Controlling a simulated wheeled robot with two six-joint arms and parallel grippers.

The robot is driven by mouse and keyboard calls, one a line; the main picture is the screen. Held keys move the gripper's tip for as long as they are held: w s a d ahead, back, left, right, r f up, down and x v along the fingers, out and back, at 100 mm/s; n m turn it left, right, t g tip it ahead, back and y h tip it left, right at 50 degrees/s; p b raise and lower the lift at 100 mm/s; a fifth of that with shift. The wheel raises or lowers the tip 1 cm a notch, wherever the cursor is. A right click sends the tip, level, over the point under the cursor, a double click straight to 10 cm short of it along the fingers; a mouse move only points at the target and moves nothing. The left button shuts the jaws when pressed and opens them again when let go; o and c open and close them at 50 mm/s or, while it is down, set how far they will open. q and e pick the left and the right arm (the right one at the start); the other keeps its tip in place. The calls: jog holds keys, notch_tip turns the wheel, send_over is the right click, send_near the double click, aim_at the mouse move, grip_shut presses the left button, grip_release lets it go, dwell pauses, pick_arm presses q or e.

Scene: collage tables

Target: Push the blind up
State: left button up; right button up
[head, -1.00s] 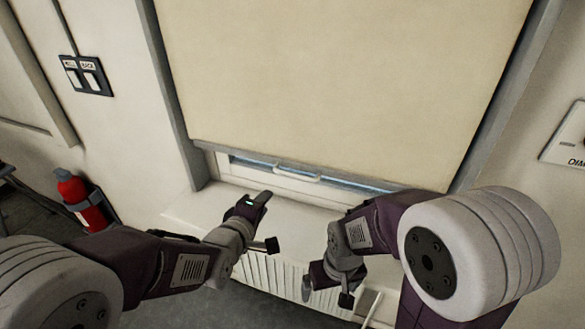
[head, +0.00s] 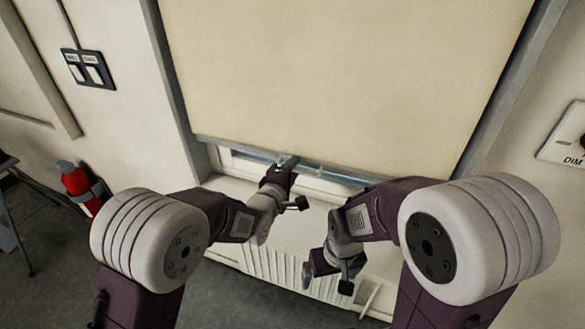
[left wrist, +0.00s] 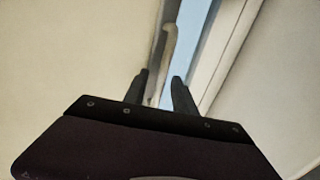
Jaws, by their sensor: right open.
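The cream blind (head: 340,80) hangs down over most of the window, with a grey bottom bar (head: 235,146). A pale handle shows partly beside my left gripper (head: 287,166) at the bar; its left part is hidden. My left gripper is up at the blind's bottom edge. In the left wrist view, its two fingers (left wrist: 160,88) are apart, and the pale handle (left wrist: 169,48) lies beyond and between the tips. I cannot tell whether they touch it. My right gripper (head: 325,281) is open, low in front of the radiator, away from the blind.
A strip of window shows below the blind, above the white sill (head: 222,188). The radiator (head: 265,262) is under the sill. A red fire extinguisher (head: 76,183) and a switch panel (head: 88,68) are on the left. A dimmer plate (head: 562,140) is on the right wall.

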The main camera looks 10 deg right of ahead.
pick_arm(q)
grip_shut()
dwell(1.4)
